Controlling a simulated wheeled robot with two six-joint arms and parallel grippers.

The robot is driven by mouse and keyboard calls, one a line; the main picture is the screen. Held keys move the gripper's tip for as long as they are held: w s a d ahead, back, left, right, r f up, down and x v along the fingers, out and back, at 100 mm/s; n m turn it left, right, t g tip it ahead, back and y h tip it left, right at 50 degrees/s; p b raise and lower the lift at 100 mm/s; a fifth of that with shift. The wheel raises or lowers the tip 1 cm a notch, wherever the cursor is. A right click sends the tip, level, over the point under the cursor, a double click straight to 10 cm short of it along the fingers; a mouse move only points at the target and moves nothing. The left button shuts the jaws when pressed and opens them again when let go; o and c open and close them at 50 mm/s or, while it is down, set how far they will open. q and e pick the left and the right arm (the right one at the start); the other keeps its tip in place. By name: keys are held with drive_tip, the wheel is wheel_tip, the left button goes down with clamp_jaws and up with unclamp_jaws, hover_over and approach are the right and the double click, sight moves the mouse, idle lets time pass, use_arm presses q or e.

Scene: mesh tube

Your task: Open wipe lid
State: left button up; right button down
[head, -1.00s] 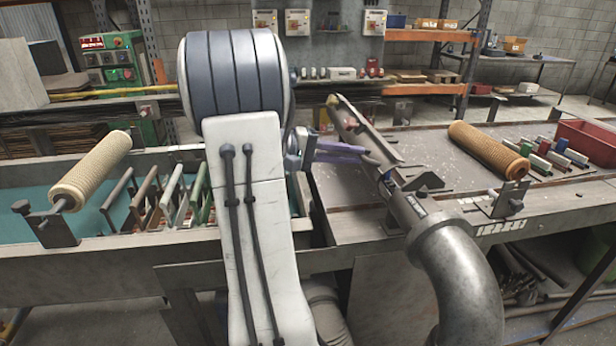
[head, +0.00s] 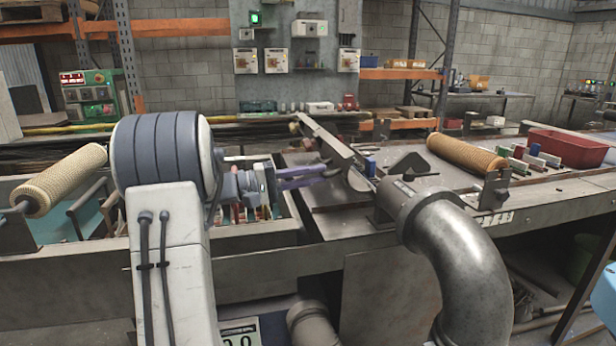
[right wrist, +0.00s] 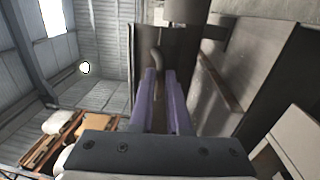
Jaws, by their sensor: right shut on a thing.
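The wipe lid, by its look, is a long grey channel-shaped bar (head: 325,140). It stands tilted, its upper end to the left and its lower end near the large curved pipe (head: 455,250). My right gripper (head: 330,172) comes from the left with purple fingers reaching the lid's lower part. In the right wrist view, the fingers (right wrist: 160,78) are shut around a thin curved brownish handle (right wrist: 156,58). The exact contact is partly hidden between the fingers. My left gripper is not in view.
A mesh tube (head: 65,180) lies over the trough at left, and another (head: 466,155) lies on the bench at right. A red bin (head: 565,148) stands behind several small coloured blocks. The curved pipe bulges out at the front. Shelving stands at the back.

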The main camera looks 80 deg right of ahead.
drive_tip(key=shift+s+f, duration=0.2)
drive_tip(key=shift+f, duration=0.05)
drive_tip(key=c, duration=0.9)
unclamp_jaws()
drive_tip(key=shift+s, duration=0.1)
drive_tip(key=shift+r, duration=0.1)
drive_tip(key=shift+w, duration=0.25)
drive_tip(key=v, duration=1)
drive_tip(key=shift+w, duration=0.15)
